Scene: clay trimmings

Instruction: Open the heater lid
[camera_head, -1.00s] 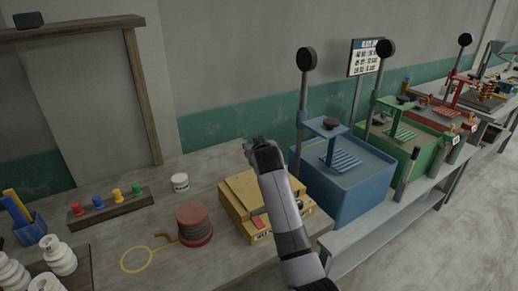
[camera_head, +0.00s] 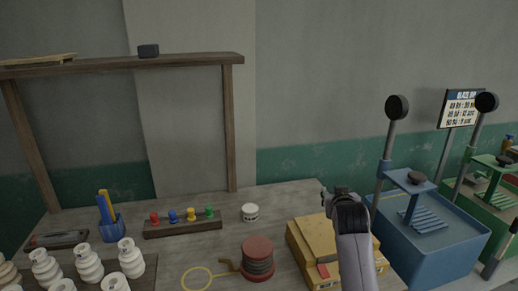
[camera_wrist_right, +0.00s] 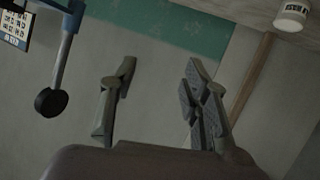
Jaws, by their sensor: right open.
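I cannot tell which thing is the heater, and no lid is clearly marked as one. A yellow box (camera_head: 308,240) with a label on its front sits on the workbench, partly hidden behind my right arm. My right gripper (camera_head: 338,193) is raised above the back of this box. In the right wrist view its fingers (camera_wrist_right: 160,85) are apart with nothing between them, facing the wall. My left gripper is not in view.
A red spool (camera_head: 257,258), a white jar (camera_head: 250,212), a rack of coloured pegs (camera_head: 183,228) and several white bottles (camera_head: 88,262) stand on the bench (camera_head: 225,243). A blue tank (camera_head: 440,250) with an upright lever stands at right. A wooden frame (camera_head: 229,130) rises behind.

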